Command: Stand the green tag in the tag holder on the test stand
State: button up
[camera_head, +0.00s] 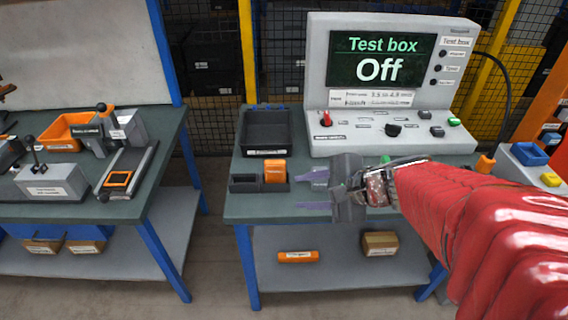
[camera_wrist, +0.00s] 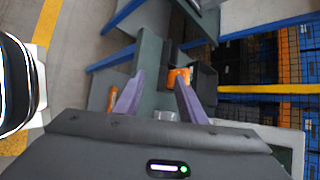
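The tag holder (camera_head: 245,187) is a low dark block at the left front of the test stand's green top (camera_head: 262,208). An orange block (camera_head: 275,171) stands upright in its right part. The block also shows in the wrist view (camera_wrist: 178,77), beyond my fingertips. My gripper (camera_head: 312,190) is right of the holder, with purple fingers pointing left towards it. The fingers are apart with nothing visible between them, as the wrist view (camera_wrist: 159,82) also shows. I cannot make out the green tag for certain. A small green patch (camera_head: 385,159) shows just behind my wrist, mostly hidden.
A black open bin (camera_head: 268,129) stands behind the holder. The large test box (camera_head: 320,85), reading "Off", fills the stand's back right. An orange cylinder (camera_head: 298,257) and a cardboard box (camera_head: 380,243) lie on the lower shelf. Another bench (camera_head: 165,135) stands left, across a gap.

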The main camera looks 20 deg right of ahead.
jog(key=s+a+n+g+h, duration=0.1)
jog(key=s+a+n+g, duration=0.2)
jog(key=s+a+n, duration=0.45)
jog(key=s+d+r+n+h, duration=0.3)
jog(key=s+d+n+h, duration=0.1)
jog(key=n, duration=0.6)
jog(key=shift+d+r+n, duration=0.15)
jog(key=shift+r+n, duration=0.2)
jog(key=shift+r, duration=0.05)
jog(key=shift+c, duration=0.7)
